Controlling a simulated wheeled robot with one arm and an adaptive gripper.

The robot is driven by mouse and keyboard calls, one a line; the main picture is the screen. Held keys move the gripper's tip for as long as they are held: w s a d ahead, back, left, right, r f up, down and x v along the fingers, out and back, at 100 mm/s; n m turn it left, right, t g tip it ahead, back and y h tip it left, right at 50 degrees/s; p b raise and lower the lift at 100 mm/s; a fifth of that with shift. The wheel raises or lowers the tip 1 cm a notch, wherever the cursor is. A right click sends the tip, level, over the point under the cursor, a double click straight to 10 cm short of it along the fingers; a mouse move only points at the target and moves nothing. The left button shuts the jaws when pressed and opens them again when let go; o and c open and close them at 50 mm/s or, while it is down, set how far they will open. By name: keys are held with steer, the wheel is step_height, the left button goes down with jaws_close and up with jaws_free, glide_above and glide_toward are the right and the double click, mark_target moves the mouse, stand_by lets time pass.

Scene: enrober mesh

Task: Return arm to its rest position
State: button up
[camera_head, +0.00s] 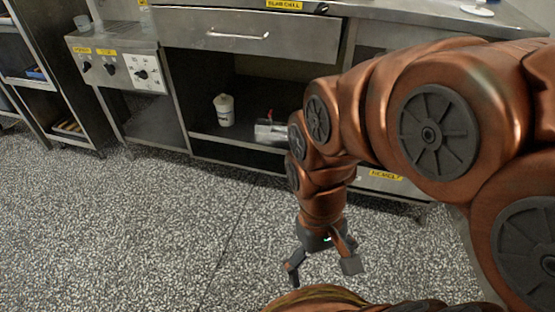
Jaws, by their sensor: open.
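My gripper (322,270) hangs at the end of my copper-coloured arm, pointing down over the speckled floor. Its two dark fingers are spread apart and nothing shows between them. My arm comes in from the right, arches across the picture and bends down in front of the steel cabinet (178,75). The gripper is in front of the cabinet and apart from it. Part of the cabinet's right side is hidden behind my arm.
A white tub (224,110) and a metal item (271,132) stand on the cabinet's open shelf. A control panel with knobs (120,68) and a rack (45,75) are at left. The floor (130,230) at left is clear.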

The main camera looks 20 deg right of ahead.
step_height(320, 180, up, 41)
steer(key=t+p, duration=0.1)
steer(key=p, duration=3.7)
steer(key=shift+r+t+p, duration=0.2)
steer(key=shift+t+p, duration=0.1)
steer(key=shift+p, duration=0.1)
steer(key=shift+d, duration=0.1)
